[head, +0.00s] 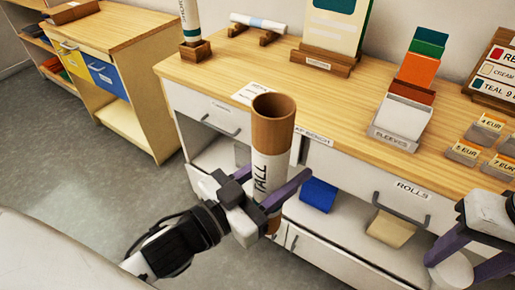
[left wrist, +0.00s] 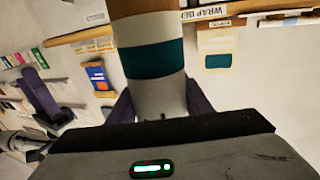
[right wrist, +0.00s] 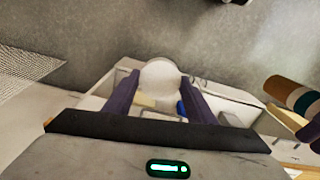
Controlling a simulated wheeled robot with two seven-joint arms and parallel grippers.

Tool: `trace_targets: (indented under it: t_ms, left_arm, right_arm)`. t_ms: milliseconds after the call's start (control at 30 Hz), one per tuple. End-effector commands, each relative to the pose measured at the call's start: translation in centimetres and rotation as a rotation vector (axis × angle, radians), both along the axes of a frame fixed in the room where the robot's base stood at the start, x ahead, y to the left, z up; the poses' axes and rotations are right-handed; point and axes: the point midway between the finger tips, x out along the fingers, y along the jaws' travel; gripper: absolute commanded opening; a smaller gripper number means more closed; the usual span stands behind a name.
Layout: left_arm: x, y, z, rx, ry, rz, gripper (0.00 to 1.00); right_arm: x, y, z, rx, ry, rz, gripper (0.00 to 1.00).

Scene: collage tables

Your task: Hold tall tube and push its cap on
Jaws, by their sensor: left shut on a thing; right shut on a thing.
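The tall tube (head: 272,150), a brown cardboard tube with a white band lettered TALL, stands nearly upright in front of the counter. Its upper end is open and uncapped. My left gripper (head: 274,170) is shut around its lower half. In the left wrist view the tube (left wrist: 152,58) shows a teal band between the fingers. My right gripper (head: 452,262) is at the lower right, shut on a round white cap (right wrist: 160,76), which also shows in the head view (head: 448,275). The cap is apart from the tube and lower than its open end. The tube shows at the right of the right wrist view (right wrist: 300,100).
The wooden counter (head: 225,70) behind holds a sleeves box (head: 400,118), price cards (head: 485,128) and a small tube stand (head: 195,52). Open shelves below hold a blue box (head: 318,194). Grey floor (head: 70,165) is clear at the left.

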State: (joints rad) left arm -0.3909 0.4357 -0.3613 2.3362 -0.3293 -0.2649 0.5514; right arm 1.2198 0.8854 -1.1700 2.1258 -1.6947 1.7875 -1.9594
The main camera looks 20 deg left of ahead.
Motion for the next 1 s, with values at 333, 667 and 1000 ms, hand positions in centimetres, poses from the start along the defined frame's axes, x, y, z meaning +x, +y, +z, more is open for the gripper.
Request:
trace_targets:
  t_ms: [333,667,1000]
  left_arm:
    - [-0.7,-5.5,-0.6,0.001,-0.003,-0.255,0.05]
    - [-0.8,-5.9,-0.7,-0.001,-0.001,-0.276,0.05]
    - [-0.8,-5.9,-0.7,-0.001,-0.001,-0.274,0.05]
  right_arm:
    - [0.0,0.0,0.0,0.0,0.0,0.0,0.3]
    - [0.0,0.0,0.0,0.0,0.0,0.0,0.3]
    - [2.0,2.3,2.0,0.002,-0.005,-0.011,0.3]
